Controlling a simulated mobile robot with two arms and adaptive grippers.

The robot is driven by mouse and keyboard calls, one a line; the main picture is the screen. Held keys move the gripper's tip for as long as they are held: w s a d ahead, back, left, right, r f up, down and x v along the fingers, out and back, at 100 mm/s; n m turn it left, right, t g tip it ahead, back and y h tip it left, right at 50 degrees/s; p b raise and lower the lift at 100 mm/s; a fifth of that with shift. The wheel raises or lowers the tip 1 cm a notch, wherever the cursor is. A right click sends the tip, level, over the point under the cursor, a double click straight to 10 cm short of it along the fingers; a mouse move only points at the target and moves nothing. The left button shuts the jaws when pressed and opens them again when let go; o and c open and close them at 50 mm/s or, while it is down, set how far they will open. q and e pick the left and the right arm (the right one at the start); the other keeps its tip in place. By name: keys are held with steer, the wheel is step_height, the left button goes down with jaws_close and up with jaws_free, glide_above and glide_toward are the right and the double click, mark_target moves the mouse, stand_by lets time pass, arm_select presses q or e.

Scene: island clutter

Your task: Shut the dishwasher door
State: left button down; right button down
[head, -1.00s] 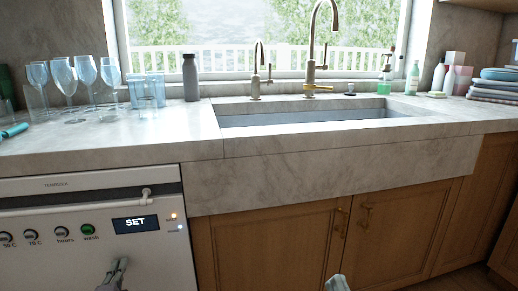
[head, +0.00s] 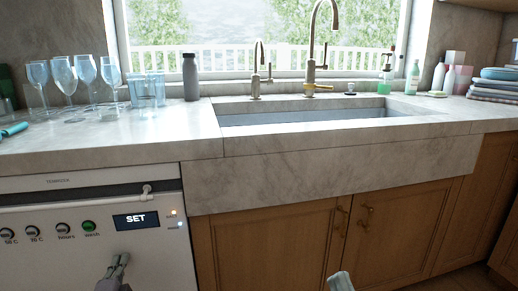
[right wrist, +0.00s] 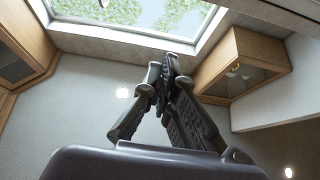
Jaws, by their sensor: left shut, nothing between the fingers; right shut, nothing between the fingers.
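The dishwasher (head: 60,250) stands under the counter at the left of the head view. Its white door is upright or nearly so, with a bar handle, knobs and a "SET" display near the top. I cannot tell whether it is fully flush. My left gripper (head: 120,258) is shut and empty in front of the door, below the display; contact with the door cannot be told. My right gripper (head: 341,276) is at the bottom edge, before the wooden cabinets. It is shut and empty, with its fingers together in the right wrist view (right wrist: 166,72).
Glasses (head: 85,75) and a grey bottle (head: 190,77) stand on the marble counter (head: 120,137) above the dishwasher. A sink (head: 300,116) is at the centre. Wooden cabinets (head: 270,245) with brass handles are below it.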

arm_select(q)
steer(key=shift+w+a+r, duration=0.1)
steer(key=shift+w+a, duration=0.05)
steer(key=shift+w, duration=0.45)
arm_select(e)
steer(key=shift+s+r+t, duration=0.35)
steer(key=shift+r+t, duration=0.05)
steer(key=shift+r, duration=0.15)
arm_select(q)
steer(key=shift+s, duration=0.1)
